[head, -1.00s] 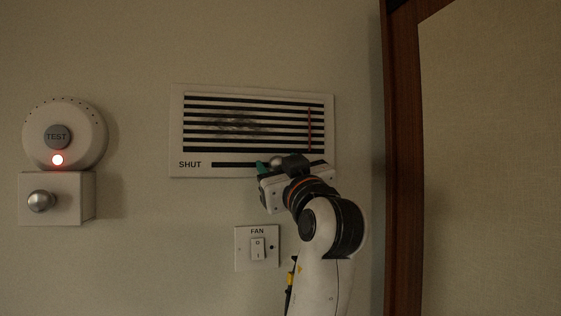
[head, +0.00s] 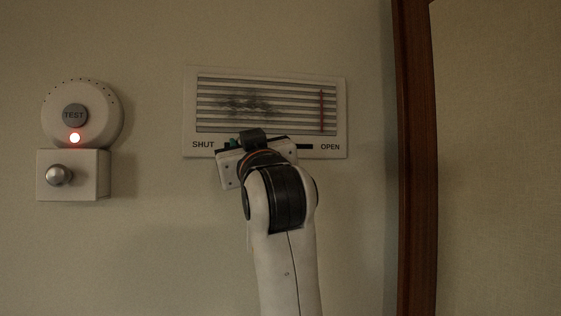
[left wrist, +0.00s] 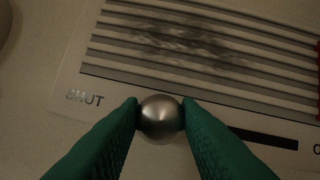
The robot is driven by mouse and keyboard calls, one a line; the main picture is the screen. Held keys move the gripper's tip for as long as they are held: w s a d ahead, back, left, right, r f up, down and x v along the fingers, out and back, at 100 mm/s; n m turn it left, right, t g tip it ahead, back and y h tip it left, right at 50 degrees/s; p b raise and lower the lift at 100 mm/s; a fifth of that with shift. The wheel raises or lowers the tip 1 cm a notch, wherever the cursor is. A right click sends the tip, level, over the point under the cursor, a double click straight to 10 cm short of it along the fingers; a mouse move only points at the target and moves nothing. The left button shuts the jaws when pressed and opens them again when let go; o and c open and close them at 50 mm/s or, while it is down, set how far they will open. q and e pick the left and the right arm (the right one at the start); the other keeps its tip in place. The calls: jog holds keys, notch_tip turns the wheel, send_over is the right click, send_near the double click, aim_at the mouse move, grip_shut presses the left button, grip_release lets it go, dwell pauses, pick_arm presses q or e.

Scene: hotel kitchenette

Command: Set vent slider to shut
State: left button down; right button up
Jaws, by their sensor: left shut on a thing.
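The vent panel (head: 265,108) is on the wall, with horizontal slats, a dark smudge and a thin red vertical strip. Its slot (head: 304,147) runs between the labels SHUT (head: 203,145) and OPEN (head: 330,147). My left gripper (head: 240,141) is near the slot's SHUT end and covers part of it. In the left wrist view, its green fingers are shut on the round metal slider knob (left wrist: 160,117), just right of the SHUT label (left wrist: 84,98). The dark slot (left wrist: 265,137) shows right of the knob. The slats look closed, with grey between them. My right gripper is out of view.
A round alarm (head: 82,112) with a TEST button and lit red light is at the left. Below it is a white box (head: 85,175) with a metal knob (head: 60,175). A wooden frame (head: 416,170) stands at the right.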

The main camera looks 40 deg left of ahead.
pick_arm(q)
jog(key=shift+s+a, duration=0.55)
jog(key=shift+s, duration=0.05)
jog(key=c, duration=1.3)
grip_release()
jog(key=shift+o, duration=1.2)
jog(key=shift+s+a, duration=0.2)
jog(key=shift+s, duration=0.05)
jog(key=b+v, duration=0.6)
jog(key=v, duration=0.6)
